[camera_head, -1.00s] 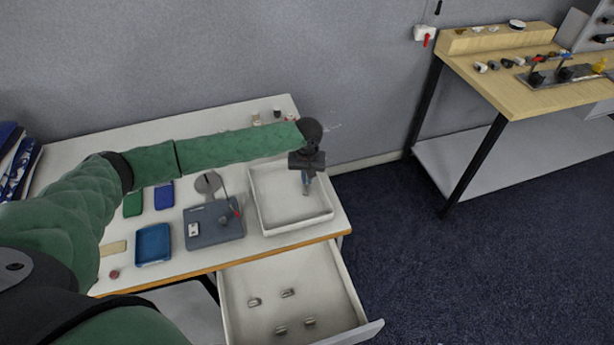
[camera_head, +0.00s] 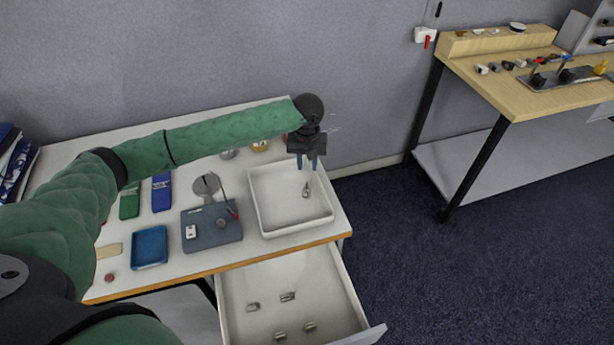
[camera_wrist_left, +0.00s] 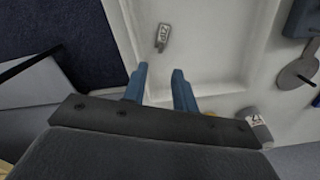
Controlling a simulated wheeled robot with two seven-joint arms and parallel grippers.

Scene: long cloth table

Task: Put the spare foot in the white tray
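The white tray (camera_head: 257,212) sits at the right end of the long table. The spare foot (camera_head: 306,190), a small grey metal piece, lies on the tray's floor near the right side. The foot also shows in the left wrist view (camera_wrist_left: 162,37), with marking on its face. My left gripper (camera_head: 307,164) is above the tray's far right part. Its blue fingers (camera_wrist_left: 161,82) are apart with nothing between them, and the foot lies clear of them. My right gripper is in neither view.
An open drawer (camera_head: 260,270) below the table's front edge holds several similar metal pieces. A grey device (camera_head: 212,232) and a blue tray (camera_head: 150,247) stand left of the white tray. A wooden workbench (camera_head: 520,95) is at the right.

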